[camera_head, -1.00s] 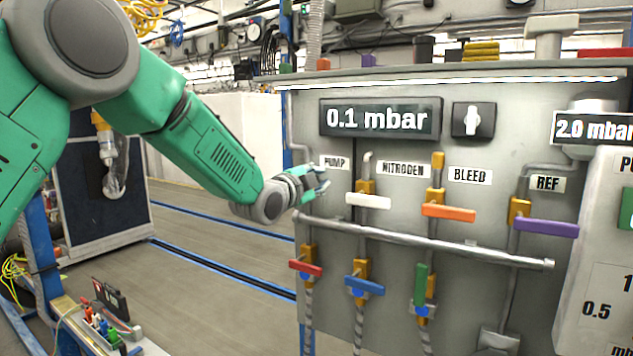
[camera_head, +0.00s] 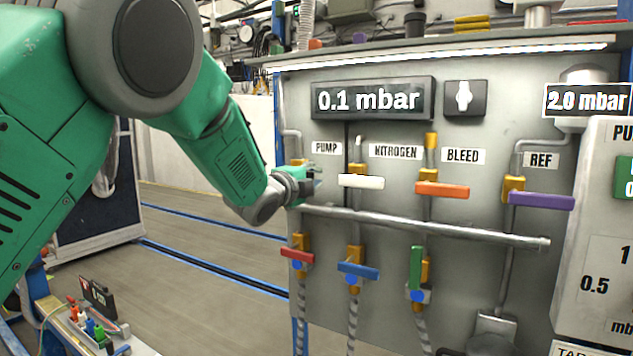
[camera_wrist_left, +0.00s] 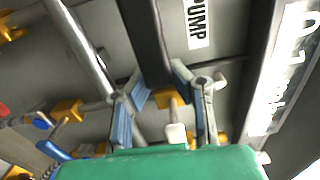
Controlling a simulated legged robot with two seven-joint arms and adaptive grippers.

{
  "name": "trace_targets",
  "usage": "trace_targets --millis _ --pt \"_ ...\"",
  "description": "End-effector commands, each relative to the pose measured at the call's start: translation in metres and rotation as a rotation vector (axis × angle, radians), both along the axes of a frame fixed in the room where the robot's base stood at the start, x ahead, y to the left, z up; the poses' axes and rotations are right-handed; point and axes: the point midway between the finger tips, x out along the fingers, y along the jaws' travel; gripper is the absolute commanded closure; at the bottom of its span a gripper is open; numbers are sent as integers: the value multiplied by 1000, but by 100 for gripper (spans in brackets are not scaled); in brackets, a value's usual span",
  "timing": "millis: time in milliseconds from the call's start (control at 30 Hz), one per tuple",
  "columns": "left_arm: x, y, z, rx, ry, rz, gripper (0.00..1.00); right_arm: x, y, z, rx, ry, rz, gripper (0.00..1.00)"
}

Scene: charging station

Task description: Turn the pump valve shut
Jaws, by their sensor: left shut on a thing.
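The PUMP label (camera_head: 327,148) is on the grey panel below the 0.1 mbar display. The pump valve's yellow body (camera_head: 298,162) shows at the panel's left, under a bent pipe. My left gripper (camera_head: 308,182) is at this valve, just below and left of the label, and hides most of its handle. In the left wrist view, the blue-grey fingers (camera_wrist_left: 168,104) stand apart around the valve; the grip itself is partly hidden by my green housing. The PUMP label also shows there (camera_wrist_left: 198,22). My right gripper is not in view.
The white nitrogen handle (camera_head: 361,181) is close to the right of my left gripper. A metal rail (camera_head: 430,229) runs just below it. Red (camera_head: 297,255), blue (camera_head: 358,271) and green (camera_head: 416,267) handles sit under the rail.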

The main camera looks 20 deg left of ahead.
Motion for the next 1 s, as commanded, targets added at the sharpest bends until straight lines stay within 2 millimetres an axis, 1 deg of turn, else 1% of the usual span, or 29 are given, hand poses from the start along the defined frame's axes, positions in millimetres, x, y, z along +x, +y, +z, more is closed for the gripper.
trace_targets --millis 33,267,300,333,367,633,767,867,1000 --pt "-1 1 -8 2 17 3 100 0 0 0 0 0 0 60" --pt "-1 1 -9 2 18 2 100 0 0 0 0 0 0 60" --pt "-1 1 -9 2 18 2 75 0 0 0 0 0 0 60" --pt "-1 1 -9 2 18 2 64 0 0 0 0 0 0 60" --pt "-1 1 -9 2 17 2 59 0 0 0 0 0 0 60" --pt "0 0 -5 2 9 1 59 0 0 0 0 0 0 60" --pt "-5 0 -4 2 8 1 59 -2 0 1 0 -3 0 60" --pt "-18 2 -3 2 8 1 59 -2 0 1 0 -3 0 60" --pt "-47 7 -4 3 9 2 59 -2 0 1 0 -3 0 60"
